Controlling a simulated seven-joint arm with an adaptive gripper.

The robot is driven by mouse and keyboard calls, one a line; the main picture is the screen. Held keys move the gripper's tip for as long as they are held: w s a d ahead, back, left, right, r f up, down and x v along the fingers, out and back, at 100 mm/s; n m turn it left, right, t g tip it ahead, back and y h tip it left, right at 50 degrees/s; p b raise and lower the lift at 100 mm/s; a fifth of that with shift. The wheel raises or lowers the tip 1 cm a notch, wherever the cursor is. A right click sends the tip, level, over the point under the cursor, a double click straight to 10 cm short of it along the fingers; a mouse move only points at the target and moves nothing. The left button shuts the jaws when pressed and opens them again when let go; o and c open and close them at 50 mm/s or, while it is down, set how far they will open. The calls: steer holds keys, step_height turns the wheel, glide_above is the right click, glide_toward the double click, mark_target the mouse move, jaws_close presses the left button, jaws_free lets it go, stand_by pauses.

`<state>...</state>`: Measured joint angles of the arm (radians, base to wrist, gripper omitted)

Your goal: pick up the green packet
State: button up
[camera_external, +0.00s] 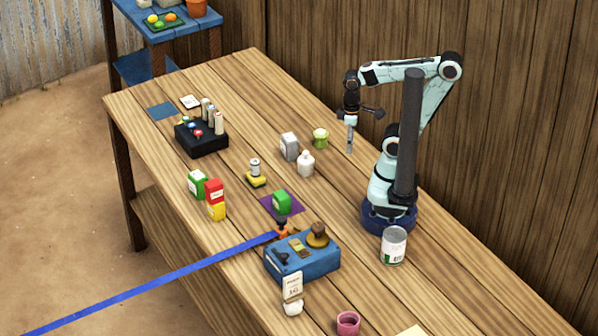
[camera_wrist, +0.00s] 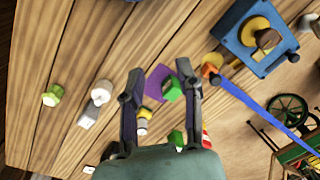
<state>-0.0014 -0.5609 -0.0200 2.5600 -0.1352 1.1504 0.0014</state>
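One green packet (camera_external: 282,202) stands on a purple mat (camera_external: 267,204) near the middle of the table. In the wrist view this packet (camera_wrist: 173,91) shows between my fingers, close to the right one, but far below. A second green packet (camera_external: 196,184) stands farther left beside a red packet (camera_external: 214,191) and a yellow one (camera_external: 217,211). It shows partly in the wrist view (camera_wrist: 175,138), behind my gripper's edge. Which green packet is meant, I cannot tell. My gripper (camera_wrist: 159,70) is open and empty, high above the table's right side.
A blue box (camera_external: 318,264) with knobs stands in front of the purple mat, with a blue strap (camera_external: 170,280) running off the table. A white bottle (camera_external: 306,163), a grey box (camera_external: 289,147) and a green-topped item (camera_external: 320,138) stand behind. A can (camera_external: 393,246) stands near my base.

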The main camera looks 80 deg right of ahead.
stand_by(0.3)
steer(key=o, duration=1.1)
